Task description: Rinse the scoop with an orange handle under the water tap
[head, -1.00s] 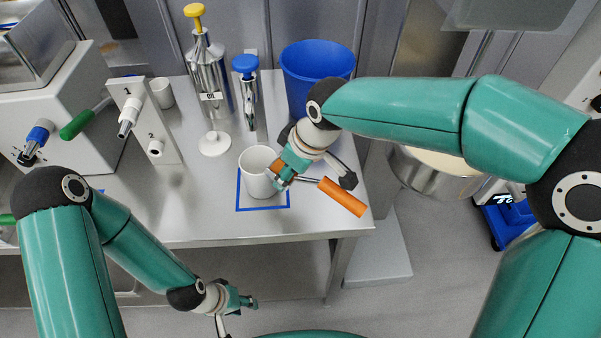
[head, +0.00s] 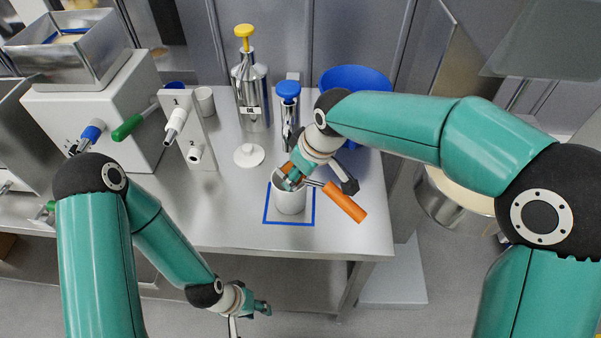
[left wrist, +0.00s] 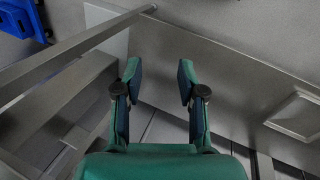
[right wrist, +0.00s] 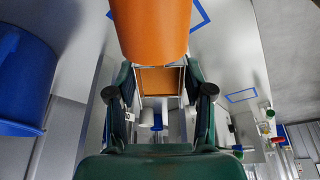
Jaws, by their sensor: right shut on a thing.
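My right gripper (head: 290,180) is shut on the scoop, over the white cup (head: 291,202) on the table. The scoop's orange handle (head: 346,203) sticks out to the lower right on a thin metal shaft. The handle fills the upper middle of the right wrist view (right wrist: 150,28). The scoop's head is hidden by the gripper, and I cannot tell whether it is inside the cup. A panel at the left bears a white tap marked 1 (head: 176,120) and one marked 2 (head: 195,153); which gives water is unclear. My left gripper (left wrist: 158,85) is open and empty, before the table's front edge.
Behind the cup stand a metal dispenser with a yellow top (head: 250,92), one with a blue top (head: 288,108) and a blue bucket (head: 355,78). A green handle (head: 128,126) juts from the white machine (head: 75,110). The table front (head: 225,225) is clear.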

